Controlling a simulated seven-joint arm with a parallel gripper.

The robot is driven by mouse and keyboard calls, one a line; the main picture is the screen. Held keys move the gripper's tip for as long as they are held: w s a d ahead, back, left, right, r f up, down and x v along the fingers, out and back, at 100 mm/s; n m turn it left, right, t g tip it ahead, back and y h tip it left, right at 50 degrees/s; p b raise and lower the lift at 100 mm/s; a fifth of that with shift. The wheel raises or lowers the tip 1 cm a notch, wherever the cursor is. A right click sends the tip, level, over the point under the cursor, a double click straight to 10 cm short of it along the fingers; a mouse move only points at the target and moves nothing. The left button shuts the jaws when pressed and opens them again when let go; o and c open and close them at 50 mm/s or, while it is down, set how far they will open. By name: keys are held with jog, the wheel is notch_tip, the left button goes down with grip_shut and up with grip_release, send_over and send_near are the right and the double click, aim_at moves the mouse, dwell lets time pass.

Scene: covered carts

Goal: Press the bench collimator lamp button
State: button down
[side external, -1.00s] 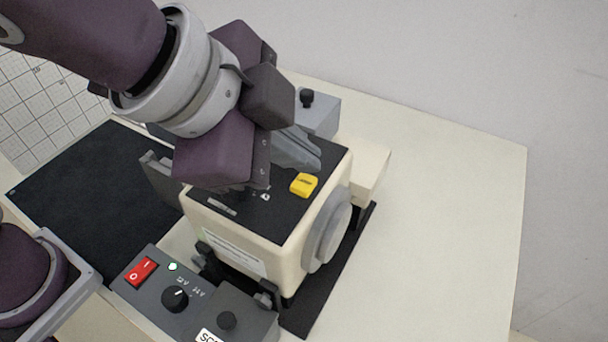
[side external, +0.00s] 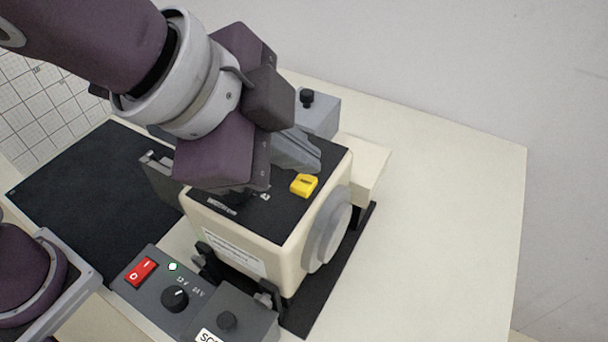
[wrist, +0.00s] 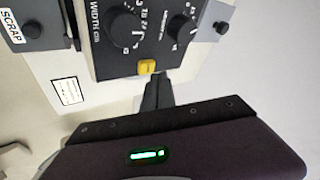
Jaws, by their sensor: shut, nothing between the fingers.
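The collimator is a cream box (side external: 236,256) with a black top panel and a round grey disc on its right side. A yellow button (side external: 304,185) with small dark marking sits on the panel near its right edge; it also shows in the wrist view (wrist: 147,67). My gripper (side external: 316,165) is shut and empty, its fingertips over the panel just behind the button. In the wrist view my fingertips (wrist: 159,76) appear right beside the button; I cannot tell whether they touch it. My arm hides the panel's dials in the side view; two (wrist: 125,27) show in the wrist view.
A grey power box with a red rocker switch (side external: 141,271), lit lamp and knob (side external: 175,298) stands at the front left. Beside it is a box labelled SCRAP (side external: 244,318). A grey box with a black knob (side external: 318,113) stands behind. The cream table (side external: 450,210) is clear at right.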

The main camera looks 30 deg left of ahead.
jog(key=shift+f, duration=0.35)
jog(key=shift+f, duration=0.4)
dwell(0.4)
jog(key=shift+r, duration=0.85)
jog(key=shift+r, duration=2.5)
notch_tip(320, 180, up, 7)
send_over(300, 184)
